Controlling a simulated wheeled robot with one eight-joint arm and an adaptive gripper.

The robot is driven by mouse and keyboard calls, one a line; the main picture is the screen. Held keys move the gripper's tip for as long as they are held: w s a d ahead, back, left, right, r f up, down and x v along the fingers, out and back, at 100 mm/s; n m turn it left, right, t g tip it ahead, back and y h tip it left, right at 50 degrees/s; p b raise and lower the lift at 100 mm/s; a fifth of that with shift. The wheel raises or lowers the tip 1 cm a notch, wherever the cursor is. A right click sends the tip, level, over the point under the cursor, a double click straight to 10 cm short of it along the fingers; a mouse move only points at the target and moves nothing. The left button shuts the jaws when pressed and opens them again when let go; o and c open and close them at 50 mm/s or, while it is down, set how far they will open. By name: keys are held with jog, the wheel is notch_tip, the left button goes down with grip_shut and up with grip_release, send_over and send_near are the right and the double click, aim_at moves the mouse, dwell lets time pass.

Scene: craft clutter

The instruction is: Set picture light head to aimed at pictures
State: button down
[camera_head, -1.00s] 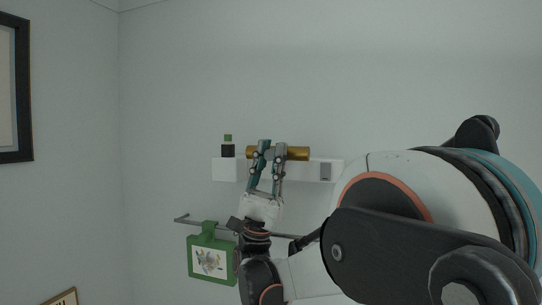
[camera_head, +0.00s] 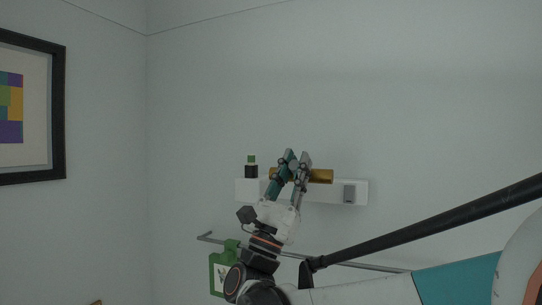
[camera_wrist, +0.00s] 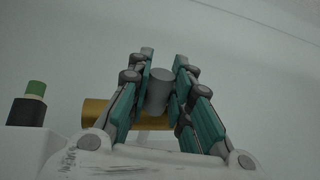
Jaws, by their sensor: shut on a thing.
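The picture light head is a brass cylinder (camera_head: 321,176) lying level along a white wall shelf or bracket (camera_head: 330,190). It also shows in the wrist view (camera_wrist: 96,113), behind my fingers. My gripper (camera_head: 297,156) is in front of the brass cylinder and covers its middle. In the wrist view, my gripper (camera_wrist: 164,70) has its teal fingers closed on either side of a short grey cylindrical handle (camera_wrist: 159,92), which stands out by the brass cylinder. The join between handle and cylinder is hidden.
A small dark bottle with a green cap (camera_head: 251,168) stands at the shelf's left end. A rail (camera_head: 350,264) with a green hanging frame (camera_head: 216,275) runs below. A framed picture (camera_head: 58,110) hangs on the left wall.

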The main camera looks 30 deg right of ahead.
jog(key=shift+d+r+n+t+y+p, duration=0.1)
jog(key=shift+r+n+t+y+p, duration=0.1)
jog(key=shift+n+t+y+p, duration=0.3)
jog(key=shift+r+n+t+y+p, duration=0.15)
jog(key=shift+n+t+y, duration=0.3)
jog(key=shift+y, duration=0.35)
jog(key=shift+w, duration=0.1)
jog(key=c, duration=1.4)
grip_release()
jog(key=shift+c, duration=0.2)
jog(key=v, duration=1.2)
